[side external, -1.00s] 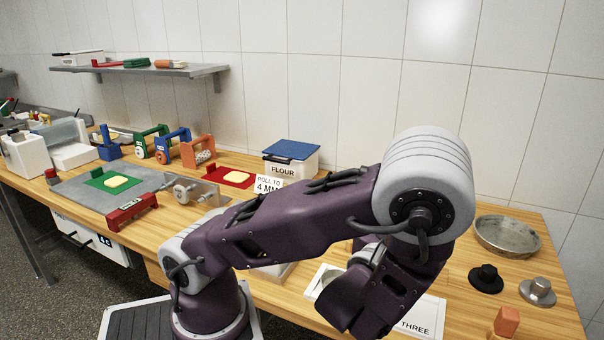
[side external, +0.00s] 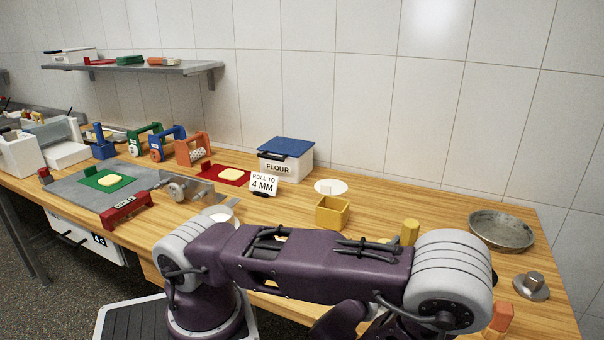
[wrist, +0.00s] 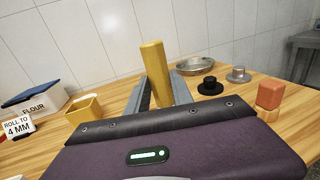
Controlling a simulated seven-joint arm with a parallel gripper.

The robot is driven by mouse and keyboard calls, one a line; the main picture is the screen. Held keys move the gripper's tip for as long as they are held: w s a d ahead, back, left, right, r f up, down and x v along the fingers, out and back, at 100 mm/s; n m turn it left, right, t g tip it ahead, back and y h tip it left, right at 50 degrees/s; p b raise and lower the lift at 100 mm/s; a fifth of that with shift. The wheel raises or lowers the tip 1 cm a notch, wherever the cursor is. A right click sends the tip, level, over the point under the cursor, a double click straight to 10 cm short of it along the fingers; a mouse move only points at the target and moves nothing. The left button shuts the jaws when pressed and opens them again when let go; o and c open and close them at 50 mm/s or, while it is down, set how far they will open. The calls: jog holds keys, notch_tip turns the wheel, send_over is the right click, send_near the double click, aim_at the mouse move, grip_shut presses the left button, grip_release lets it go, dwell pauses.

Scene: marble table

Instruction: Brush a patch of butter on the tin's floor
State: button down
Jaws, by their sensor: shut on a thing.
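My gripper (wrist: 158,97) is shut on an upright yellow handle (wrist: 153,60), which stands between its two grey fingers in the wrist view. The handle's top also shows above my arm in the side view (side external: 410,231). Its lower end is hidden, so I cannot see any bristles or butter on it. The round grey tin (side external: 500,231) stands at the right of the table, apart from the handle. The tin also shows behind the handle in the wrist view (wrist: 196,66). Its floor looks mottled grey; I cannot make out a butter patch.
A square yellow pot (side external: 332,213) and a white disc (side external: 330,187) stand near the flour box (side external: 286,160). A black knobbed piece (wrist: 210,84), a grey knobbed piece (side external: 531,286) and an orange block (side external: 502,316) stand near the tin. My arm hides the front table.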

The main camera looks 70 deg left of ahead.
jog(key=s+r+n+g+y, duration=0.4)
jog(key=n+g+y, duration=0.4)
jog(key=g, duration=0.3)
jog(key=shift+s+a+r+n+y, duration=0.2)
jog(key=shift+a+r+n+y, duration=0.25)
jog(key=shift+r, duration=0.45)
jog(key=shift+d, duration=0.15)
notch_tip(320, 180, down, 8)
jog(key=shift+f, duration=0.55)
